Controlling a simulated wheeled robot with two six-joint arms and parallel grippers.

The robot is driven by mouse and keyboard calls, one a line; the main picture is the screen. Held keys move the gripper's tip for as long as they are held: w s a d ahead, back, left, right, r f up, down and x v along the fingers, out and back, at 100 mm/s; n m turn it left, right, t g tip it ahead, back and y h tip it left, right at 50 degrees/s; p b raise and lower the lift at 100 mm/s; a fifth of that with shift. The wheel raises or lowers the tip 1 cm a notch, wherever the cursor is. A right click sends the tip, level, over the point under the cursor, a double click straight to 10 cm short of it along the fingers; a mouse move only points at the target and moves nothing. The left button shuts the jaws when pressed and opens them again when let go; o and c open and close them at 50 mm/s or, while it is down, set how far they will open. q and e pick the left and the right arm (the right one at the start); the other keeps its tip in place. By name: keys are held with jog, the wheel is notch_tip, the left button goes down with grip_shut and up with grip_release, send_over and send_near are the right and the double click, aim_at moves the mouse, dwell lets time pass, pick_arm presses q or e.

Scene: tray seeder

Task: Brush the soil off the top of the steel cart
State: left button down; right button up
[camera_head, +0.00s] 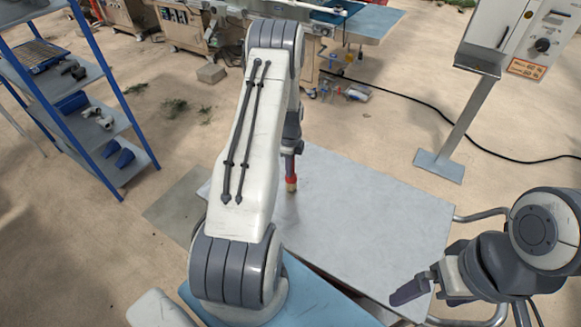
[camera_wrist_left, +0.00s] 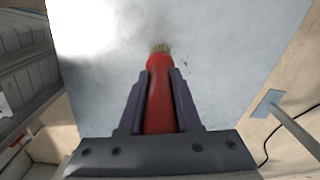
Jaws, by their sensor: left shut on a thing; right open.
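The steel cart (camera_head: 370,215) has a flat grey top, which also fills much of the left wrist view (camera_wrist_left: 235,50). My left gripper (camera_wrist_left: 161,78) is shut on a red-handled brush (camera_wrist_left: 160,105) with tan bristles. In the head view the brush (camera_head: 291,181) points down at the cart top's far left part; I cannot tell whether the bristles touch it. A few small dark specks (camera_wrist_left: 191,97) show beside the brush; no clear soil pile is visible. My arm hides part of the cart's left side. My right gripper (camera_head: 412,290) is open and empty at the cart's near right edge.
A blue-framed shelf (camera_head: 95,110) with tools stands at the left. A control box on a post (camera_head: 468,120) stands behind the cart at right, with a black cable on the floor. Machines line the back. Cart handle rails (camera_head: 480,215) stick out at right.

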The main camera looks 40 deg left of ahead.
pick_arm(q)
jog(key=shift+w+d+f, duration=0.1)
jog(key=shift+w+d, duration=0.15)
jog(key=shift+d, duration=0.1)
jog(key=shift+w+d, duration=0.5)
jog(key=shift+d, duration=4.35)
notch_tip(320, 180, up, 8)
jog(key=p, duration=0.5)
jog(key=shift+p, duration=0.35)
pick_arm(e)
jog(key=r, duration=0.2)
jog(key=w+r, duration=0.1)
jog(key=r, duration=0.2)
jog(key=shift+w+a+r, duration=0.25)
jog(key=shift+a+r, duration=0.1)
jog(key=shift+a, duration=0.05)
pick_arm(q)
jog(key=shift+w, duration=0.1)
